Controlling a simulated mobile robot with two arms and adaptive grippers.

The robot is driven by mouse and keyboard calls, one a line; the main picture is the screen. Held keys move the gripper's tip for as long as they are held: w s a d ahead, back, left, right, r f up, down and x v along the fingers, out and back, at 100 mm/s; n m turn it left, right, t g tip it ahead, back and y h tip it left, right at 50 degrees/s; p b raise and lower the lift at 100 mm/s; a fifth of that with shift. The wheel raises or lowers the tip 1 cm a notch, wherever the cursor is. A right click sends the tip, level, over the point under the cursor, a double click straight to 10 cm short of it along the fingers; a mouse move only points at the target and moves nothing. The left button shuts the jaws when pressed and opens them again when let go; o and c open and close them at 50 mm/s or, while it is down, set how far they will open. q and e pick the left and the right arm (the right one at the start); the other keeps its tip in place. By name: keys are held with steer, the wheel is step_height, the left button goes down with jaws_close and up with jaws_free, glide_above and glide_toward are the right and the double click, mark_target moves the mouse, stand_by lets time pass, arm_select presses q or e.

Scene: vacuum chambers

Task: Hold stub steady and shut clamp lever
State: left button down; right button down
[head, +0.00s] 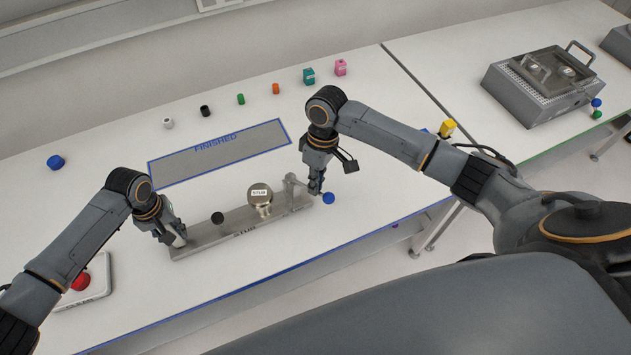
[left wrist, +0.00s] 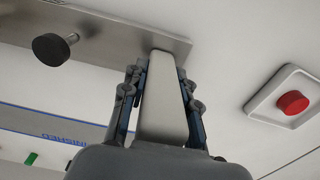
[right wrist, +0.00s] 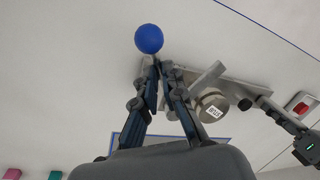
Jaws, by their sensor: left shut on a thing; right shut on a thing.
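The stub (head: 261,200) is a short metal cylinder with a white label, standing upright on a long metal plate (head: 207,240). It also shows in the right wrist view (right wrist: 211,104). My left gripper (head: 180,241) is shut on a grey upright grip (left wrist: 162,100) at the plate's left end. The clamp (head: 293,184) stands at the plate's right end, beside the stub. Its lever ends in a blue ball (head: 328,198). My right gripper (right wrist: 158,65) is shut on the lever close to the ball; the fingers mostly hide the rod.
A black knob (head: 217,217) sits on the plate left of the stub. A grey FINISHED area (head: 220,155) lies behind. A red button (head: 81,281) is at left. Several small coloured parts line the back. A grey machine (head: 540,85) stands on the right table.

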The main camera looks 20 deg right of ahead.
mark_target(287, 205)
arm_select(q)
steer(key=shift+s+f, duration=0.25)
steer(key=shift+f, duration=0.1)
arm_select(e)
steer(key=shift+a, duration=0.2)
